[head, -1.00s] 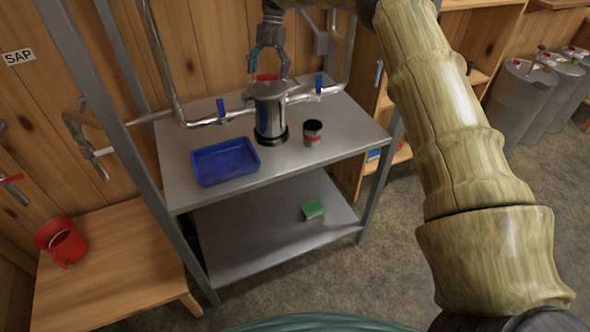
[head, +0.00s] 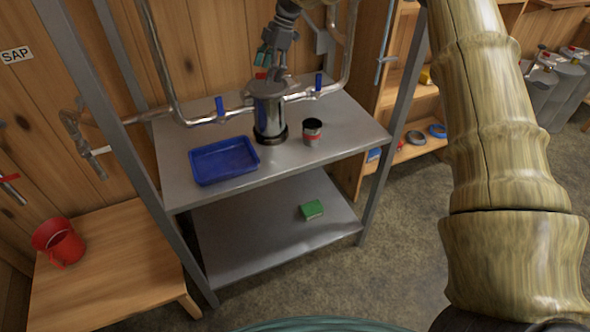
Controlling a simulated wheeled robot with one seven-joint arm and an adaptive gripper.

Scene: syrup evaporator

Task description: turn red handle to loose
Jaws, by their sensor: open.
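The red handle (head: 261,76) sits on top of the upright metal canister (head: 269,110) on the steel shelf. Only a small part of it shows; my gripper hides the rest. My gripper (head: 271,69) is right above the canister's lid, fingers pointing down around or beside the handle. It is open, seen almost edge-on, so I cannot tell whether a finger touches the handle. Another red handle (head: 9,178) shows on a pipe valve at the far left edge.
Pipes with blue valve levers (head: 220,108) (head: 318,84) flank the canister. A blue tray (head: 224,161) and a dark cup with a red band (head: 312,133) stand on the steel shelf (head: 290,165).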

